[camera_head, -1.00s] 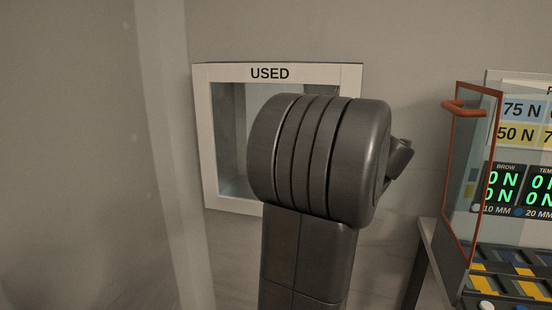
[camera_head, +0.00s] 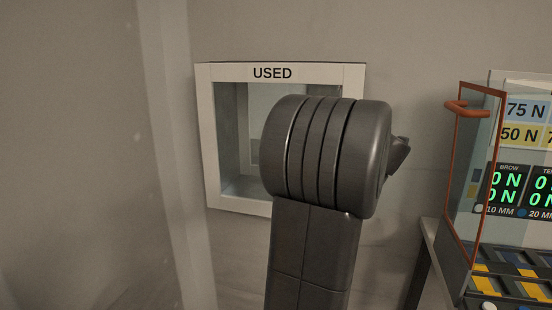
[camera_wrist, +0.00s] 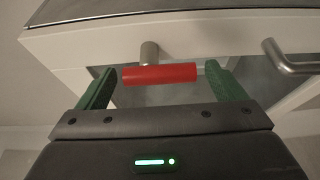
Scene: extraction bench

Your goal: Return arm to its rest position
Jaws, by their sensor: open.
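My arm (camera_head: 320,200) stands dark grey in the middle of the head view, in front of the USED hatch, with its bulky joint at the top. My gripper (camera_wrist: 160,69) shows only in the wrist view. Its two green fingers are spread wide and hold nothing. A red bar handle (camera_wrist: 160,76) on a metal post appears between the fingertips, with a gap on each side. How far it is beyond the fingers is hard to tell. The head view hides my gripper behind the arm.
The USED hatch (camera_head: 208,140) is a white-framed wall opening, partly covered by my arm. A red-framed clear panel (camera_head: 452,170) stands at right beside a display board (camera_head: 520,120). The wrist view shows a white drawer-like front (camera_wrist: 90,45) and a second metal handle (camera_wrist: 290,62).

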